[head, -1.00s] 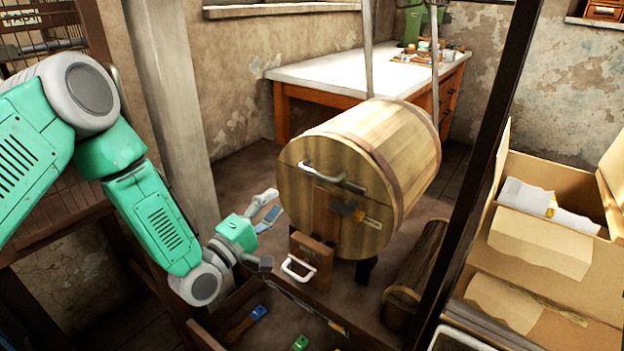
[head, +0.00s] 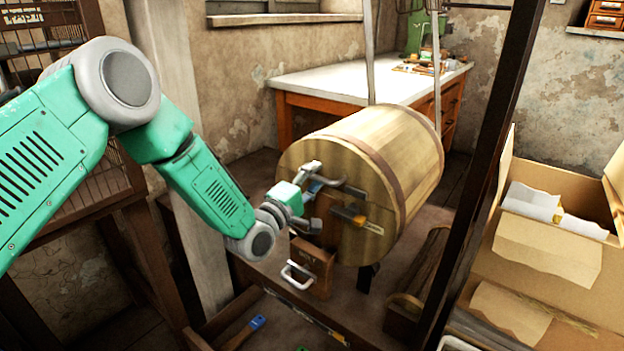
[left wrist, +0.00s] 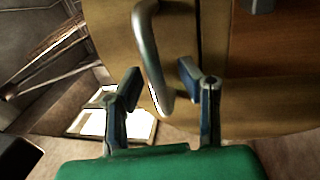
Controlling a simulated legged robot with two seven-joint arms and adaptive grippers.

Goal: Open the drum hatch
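The wooden drum (head: 408,135) lies on its side, with its round front face toward me. A curved metal handle (left wrist: 150,55) sits on that face; in the head view my left gripper largely covers it. My left gripper (head: 314,197) is at the left part of the face, close to the handle. In the left wrist view its two fingers (left wrist: 160,80) are spread, with the handle's lower end between them and no clear grip on it. A dark latch piece with a yellow part (head: 348,215) is right of the gripper. My right gripper is not in view.
A wooden block with a U-shaped metal handle (head: 300,277) stands just below the gripper. A dark post (head: 478,180) rises right of the drum, with open cardboard boxes (head: 545,250) beyond it. A white-topped table (head: 325,78) stands behind.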

